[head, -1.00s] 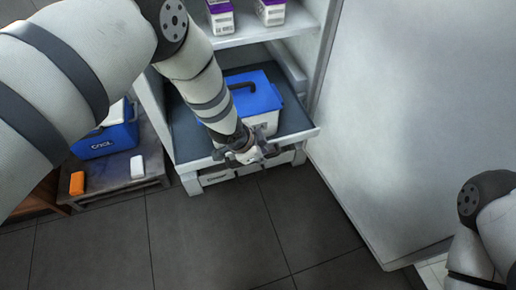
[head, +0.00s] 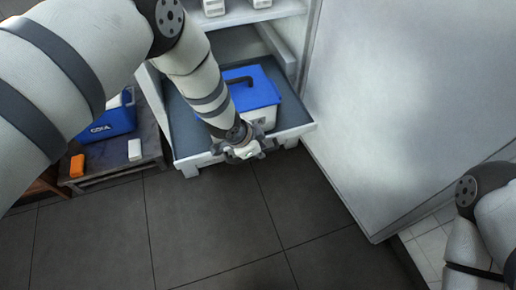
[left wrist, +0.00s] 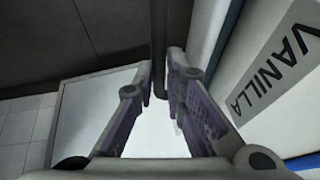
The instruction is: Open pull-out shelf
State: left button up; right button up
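The pull-out shelf (head: 189,158) is a dark-topped tray with a pale front edge, standing out from the white cabinet. A white box with a blue lid and dark handle (head: 262,96) rides on it; its VANILLA label (left wrist: 275,60) shows in the left wrist view. My left gripper (head: 246,154) is at the middle of the shelf's front edge. In the left wrist view, its fingers (left wrist: 164,90) close around a dark bar (left wrist: 159,45), seemingly the shelf's handle. The exact contact is partly hidden. My right gripper is out of view; only part of that arm shows.
A low table (head: 120,165) at the left holds a blue box (head: 108,122), an orange item (head: 77,165) and a white item (head: 134,150). A large white panel (head: 400,100) stands at the right. The dark tiled floor in front is clear.

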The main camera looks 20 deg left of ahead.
pick_arm(q)
jog(key=shift+o, duration=0.5)
jog(key=v, duration=1.2)
jog(key=s+a+f+n+g, duration=0.25)
jog(key=s+f, duration=0.35)
jog(key=s, duration=0.6)
jog(key=s+a+f+n+g, duration=0.1)
jog(key=s+f+n+g, duration=0.4)
jog(key=s, duration=0.8)
jog(key=s+a+r+n+g+y, duration=0.1)
jog(key=s+a+n+g, duration=0.15)
jog(key=s, duration=1.15)
jog(key=s+a+r+n+g+y, duration=0.1)
jog(key=s+a+r+n+y, duration=0.15)
jog(key=s, duration=1.05)
jog(key=w+r+t+p, duration=0.4)
jog(key=w+r+p, duration=0.7)
jog(key=p, duration=0.1)
jog(key=shift+h, duration=0.45)
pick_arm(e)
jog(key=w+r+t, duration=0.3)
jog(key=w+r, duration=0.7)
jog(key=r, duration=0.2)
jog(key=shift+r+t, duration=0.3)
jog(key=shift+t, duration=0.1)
